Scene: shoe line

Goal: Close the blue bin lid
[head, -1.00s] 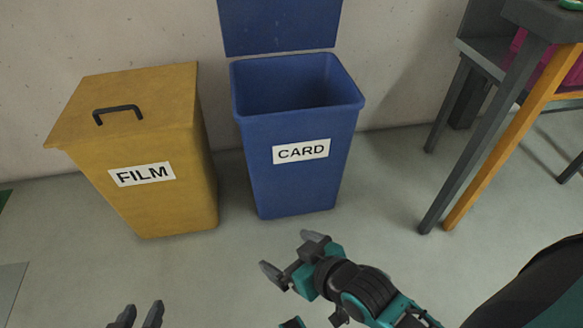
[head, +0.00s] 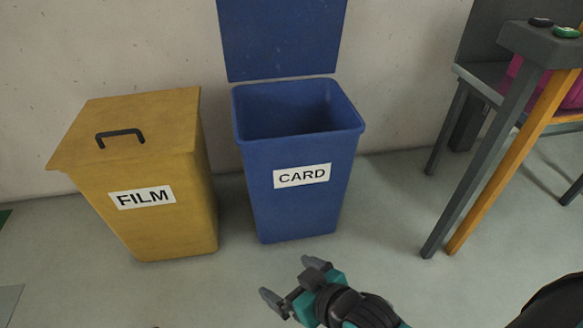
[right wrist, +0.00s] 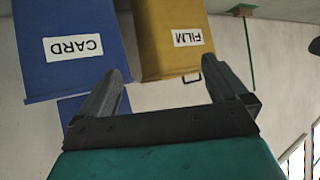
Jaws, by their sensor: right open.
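The blue bin (head: 297,185), labelled CARD, stands on the floor against the wall. Its blue lid (head: 281,38) is up, roughly upright behind the open mouth, and its top is cut off by the picture edge. In the right wrist view the bin (right wrist: 72,48) appears upside down at the upper left, with part of the lid (right wrist: 80,104) below it. My right gripper (head: 290,278) is open and empty, in front of and below the bin in the head view, apart from it. Its two fingers (right wrist: 170,88) show spread in the wrist view. My left gripper is out of view.
A yellow bin (head: 160,215) labelled FILM, with its lid shut and a black handle, stands just left of the blue bin. A grey table (head: 487,165) with an orange leg stands at the right. Floor between the blue bin and table is clear.

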